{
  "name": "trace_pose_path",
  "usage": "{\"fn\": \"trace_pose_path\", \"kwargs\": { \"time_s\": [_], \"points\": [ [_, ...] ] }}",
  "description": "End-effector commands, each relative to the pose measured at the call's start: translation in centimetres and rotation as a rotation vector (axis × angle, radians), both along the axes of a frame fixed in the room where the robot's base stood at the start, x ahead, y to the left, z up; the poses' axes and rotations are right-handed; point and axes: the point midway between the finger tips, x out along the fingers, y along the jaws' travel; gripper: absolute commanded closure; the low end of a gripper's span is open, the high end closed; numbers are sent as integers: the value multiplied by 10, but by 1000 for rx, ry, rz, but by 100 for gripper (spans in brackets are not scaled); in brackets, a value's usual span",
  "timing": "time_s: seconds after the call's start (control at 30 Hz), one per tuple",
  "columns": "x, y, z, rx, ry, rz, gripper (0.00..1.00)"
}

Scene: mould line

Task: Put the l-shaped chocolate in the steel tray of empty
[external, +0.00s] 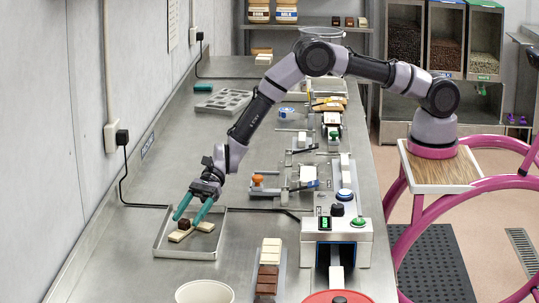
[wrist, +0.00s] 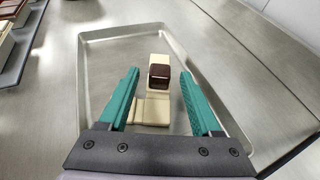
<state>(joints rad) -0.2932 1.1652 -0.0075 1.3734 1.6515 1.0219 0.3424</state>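A shallow steel tray (external: 160,245) lies on the bench at the left; it also shows in the wrist view (wrist: 100,36). In it lies a cream L-shaped chocolate (external: 181,235), also in the wrist view (wrist: 152,108). A dark brown cube-like chocolate (wrist: 159,77) sits on or against its far part; I cannot tell whether they are joined. The brown piece also shows in the external view (external: 184,224). My gripper (external: 188,220) is open over the tray. Its teal fingers (wrist: 160,74) stand on both sides of the pieces, apart from them, with nothing held.
A narrow rack (external: 282,272) with white and brown bars stands right of the tray. A pale bowl (external: 204,292) is in front, and a machine with a green button (external: 337,236) stands to the right. A grey mould (external: 223,101) lies farther back.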

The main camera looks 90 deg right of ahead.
Motion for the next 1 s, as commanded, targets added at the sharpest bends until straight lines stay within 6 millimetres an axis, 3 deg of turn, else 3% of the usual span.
{"fn": "trace_pose_path", "kwargs": {
  "time_s": [0.37, 0.8, 1.0],
  "points": [
    [-1, -5, 6, 0, -1, -2, 36],
    [-32, -80, 39, 0, 0, -2, 36],
    [-41, -99, 48, 0, 0, -1, 36]
  ]
}}
